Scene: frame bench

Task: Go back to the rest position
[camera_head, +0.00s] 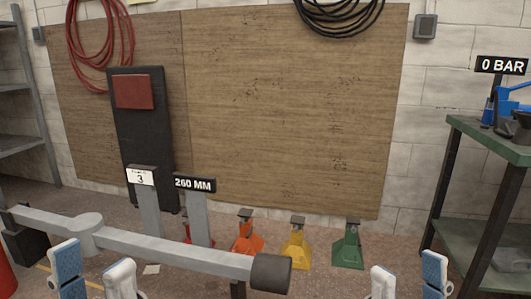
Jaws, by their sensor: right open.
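My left gripper (93,277) is at the lower left edge of the view. Its two pale fingertips with blue parts stand apart, with nothing seen between them but floor. It appears in front of the grey frame beam (170,247); I cannot tell the distance between them. My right gripper (408,281) is at the lower right edge. Its fingers stand apart over bare floor, and it holds nothing. The rest of both arms is out of view.
The beam ends in a dark cylinder (271,272). Orange (246,238), yellow (296,245) and green (347,246) stands line the wall; a red one is partly hidden. Posts carry signs "3" (141,177) and "260 MM" (194,184). A green bench (475,130) stands right, under a "0 BAR" sign (501,65).

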